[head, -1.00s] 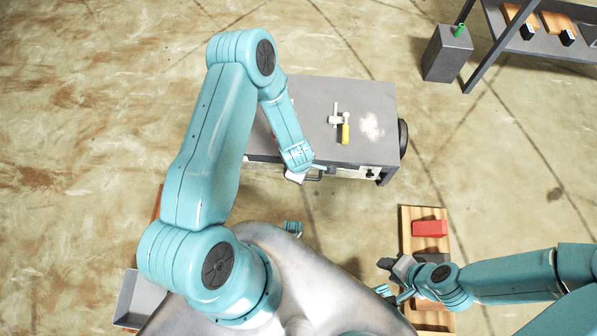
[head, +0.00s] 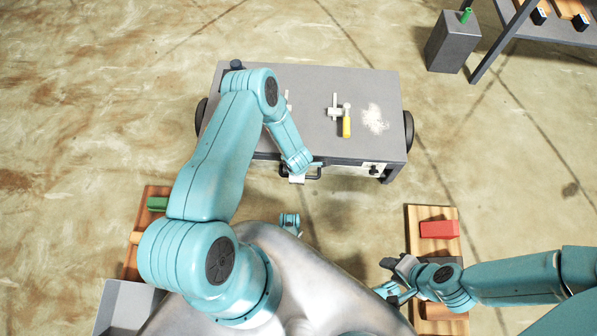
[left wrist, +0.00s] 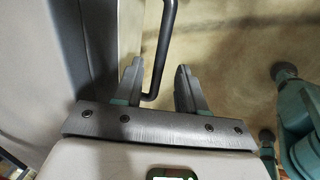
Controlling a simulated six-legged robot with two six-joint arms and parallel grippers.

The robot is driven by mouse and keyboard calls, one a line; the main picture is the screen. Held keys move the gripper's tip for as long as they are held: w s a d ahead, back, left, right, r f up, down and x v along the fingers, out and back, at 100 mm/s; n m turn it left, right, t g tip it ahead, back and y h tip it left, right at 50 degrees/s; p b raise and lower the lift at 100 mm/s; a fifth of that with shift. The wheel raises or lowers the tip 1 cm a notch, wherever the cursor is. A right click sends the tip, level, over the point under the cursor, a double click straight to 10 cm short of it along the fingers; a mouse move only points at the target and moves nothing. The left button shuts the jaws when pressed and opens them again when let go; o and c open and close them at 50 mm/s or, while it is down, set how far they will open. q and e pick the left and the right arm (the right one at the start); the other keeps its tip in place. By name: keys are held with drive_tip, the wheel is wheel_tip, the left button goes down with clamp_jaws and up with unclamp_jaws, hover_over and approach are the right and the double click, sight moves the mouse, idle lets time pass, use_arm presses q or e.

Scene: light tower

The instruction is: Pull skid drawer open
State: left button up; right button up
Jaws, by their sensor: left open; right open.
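The grey skid (head: 350,95) stands ahead of me, with the black drawer handle (head: 314,176) on its front face. The drawer front is largely hidden by my left arm, and I see no clear gap around it. My left gripper (head: 303,177) is at the handle. In the left wrist view, the dark bent handle bar (left wrist: 160,60) lies between the two open fingers of the left gripper (left wrist: 158,85), close to the left finger. I cannot tell whether they touch. My right gripper (head: 393,277) is open and empty, low at the right, beside a wooden tray.
A yellow-handled tool (head: 346,127), a pale fitting (head: 334,109) and white powder (head: 375,119) lie on the skid. A wooden tray (head: 411,230) with a red block (head: 439,229) is at right. A grey box (head: 453,45) and a rack (head: 497,48) stand far right. The floor between is clear.

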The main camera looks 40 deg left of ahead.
use_arm(q)
drive_tip(key=shift+w+a+f, duration=0.1)
drive_tip(key=shift+w+f, duration=0.05)
drive_tip(key=shift+f, duration=0.75)
use_arm(e)
drive_tip(key=shift+d+f, duration=0.1)
drive_tip(key=shift+f, duration=0.25)
use_arm(q)
clamp_jaws()
use_arm(e)
drive_tip(key=shift+s+d, duration=0.1)
